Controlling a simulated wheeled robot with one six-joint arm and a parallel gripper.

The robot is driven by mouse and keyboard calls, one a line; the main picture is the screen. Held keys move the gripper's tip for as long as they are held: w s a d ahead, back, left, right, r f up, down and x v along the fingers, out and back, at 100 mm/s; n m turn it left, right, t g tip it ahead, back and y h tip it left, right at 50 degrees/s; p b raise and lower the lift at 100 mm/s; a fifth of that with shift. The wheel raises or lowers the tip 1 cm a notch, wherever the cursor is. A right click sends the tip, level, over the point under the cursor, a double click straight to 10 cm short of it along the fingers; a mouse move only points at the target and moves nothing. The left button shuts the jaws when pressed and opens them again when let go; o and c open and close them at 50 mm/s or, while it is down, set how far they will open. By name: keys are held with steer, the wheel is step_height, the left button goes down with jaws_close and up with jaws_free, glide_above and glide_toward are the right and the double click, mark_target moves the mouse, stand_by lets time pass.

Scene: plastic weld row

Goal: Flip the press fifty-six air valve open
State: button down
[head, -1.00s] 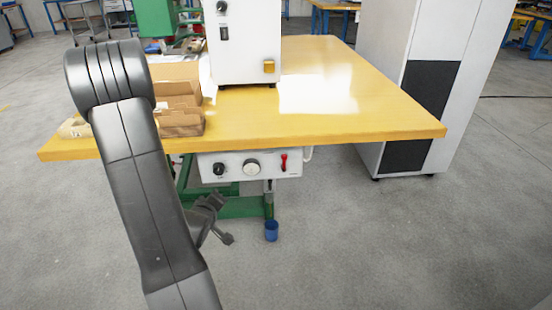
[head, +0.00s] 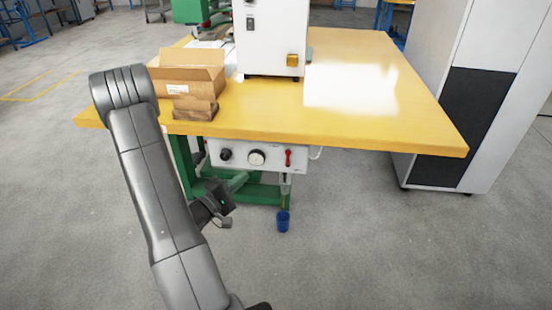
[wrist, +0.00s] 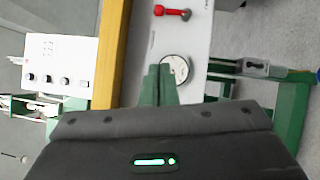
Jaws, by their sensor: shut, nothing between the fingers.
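The air valve is a small red lever (head: 288,158) at the right end of a white panel (head: 240,164) under the yellow table top. It stands upright there. In the wrist view, turned on its side, the red lever (wrist: 172,12) is at the top, ahead of my fingertips and apart from them. My gripper (head: 224,206) is left of and below the panel in the head view. In the wrist view my gripper (wrist: 160,80) is shut and empty, its fingertips overlapping the edge of the round gauge (wrist: 175,69).
A black knob (head: 225,154) sits left of the gauge on the panel. The table's edge (head: 320,136) overhangs it. A blue cup (head: 283,221) hangs below the valve, beside the green frame (head: 262,194). A cardboard box (head: 190,80) stands on the table. Floor in front is clear.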

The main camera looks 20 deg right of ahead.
mark_target(288, 158)
steer(key=shift+d, duration=0.1)
steer(key=b+x, duration=0.2)
steer(key=x, duration=0.8)
steer(key=shift+f, duration=0.1)
steer(key=shift+s+d+r+b, duration=0.15)
steer(key=shift+s+d+b, duration=0.1)
steer(key=shift+d, duration=0.35)
steer(key=shift+s+d+r+b, duration=0.15)
steer(key=shift+s+d+r, duration=0.1)
steer(key=shift+d, duration=0.35)
steer(key=shift+s+d+r+b, duration=0.1)
steer(key=shift+s+d+b, duration=0.1)
steer(key=shift+d, duration=0.4)
steer(key=shift+r, duration=0.1)
steer(key=shift+s+d+m+p, duration=0.1)
steer(key=shift+m+p, duration=0.3)
steer(key=shift+p, duration=0.1)
